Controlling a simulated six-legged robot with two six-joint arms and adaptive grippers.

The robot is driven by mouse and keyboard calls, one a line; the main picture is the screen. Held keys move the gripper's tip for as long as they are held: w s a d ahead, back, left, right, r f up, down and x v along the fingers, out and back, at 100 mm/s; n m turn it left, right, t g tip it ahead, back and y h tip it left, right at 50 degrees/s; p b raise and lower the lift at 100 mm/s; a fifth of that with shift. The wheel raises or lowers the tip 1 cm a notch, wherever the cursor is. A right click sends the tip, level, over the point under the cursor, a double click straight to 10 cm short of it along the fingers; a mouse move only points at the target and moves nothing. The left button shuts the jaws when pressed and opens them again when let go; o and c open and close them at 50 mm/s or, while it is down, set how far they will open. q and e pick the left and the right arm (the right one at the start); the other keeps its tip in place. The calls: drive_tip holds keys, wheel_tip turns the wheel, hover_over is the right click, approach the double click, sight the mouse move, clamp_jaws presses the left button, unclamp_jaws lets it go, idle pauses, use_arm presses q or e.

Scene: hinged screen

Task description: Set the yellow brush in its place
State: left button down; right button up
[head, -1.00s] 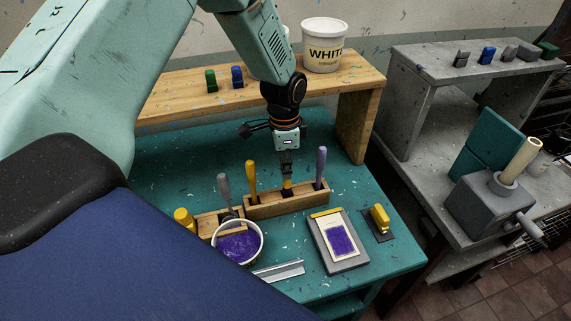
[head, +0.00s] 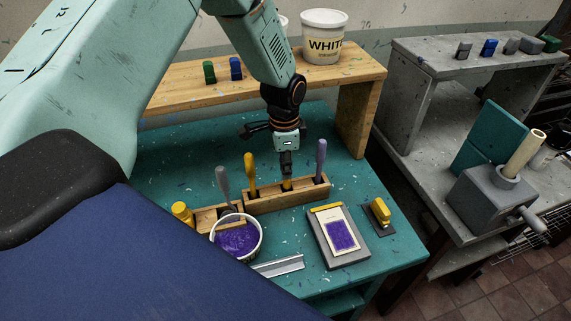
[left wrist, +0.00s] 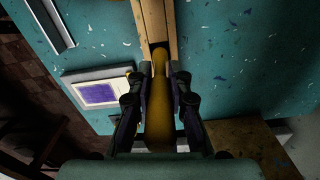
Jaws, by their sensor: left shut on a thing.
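The yellow brush (head: 286,184) is upright at the wooden rack (head: 263,203), between two other handles. My left gripper (head: 286,168) is above the rack, shut on the brush's handle. In the left wrist view the yellow handle (left wrist: 159,115) lies between the two fingers, and its far end is at the rack (left wrist: 153,18), by a dark slot. The brush's lower end is hidden in or behind the rack; I cannot tell how deep it sits. My right gripper does not show.
Another yellow-handled tool (head: 250,172) and a lilac-handled tool (head: 321,158) stand in the rack on either side. A tub of purple ink (head: 237,238), a grey-handled tool (head: 224,184) and a printing board (head: 338,235) are near. A wooden shelf (head: 175,92) stands behind.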

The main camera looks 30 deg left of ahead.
sight(285, 183)
use_arm(q)
drive_tip(key=shift+f+b, duration=1.05)
drive_tip(key=shift+f, duration=0.65)
drive_tip(key=c, duration=1.2)
unclamp_jaws()
drive_tip(key=shift+o, duration=0.2)
wheel_tip(285, 183, up, 11)
drive_tip(key=shift+s+r, duration=0.15)
drive_tip(key=shift+a+r, duration=0.1)
drive_tip(key=shift+r, duration=0.3)
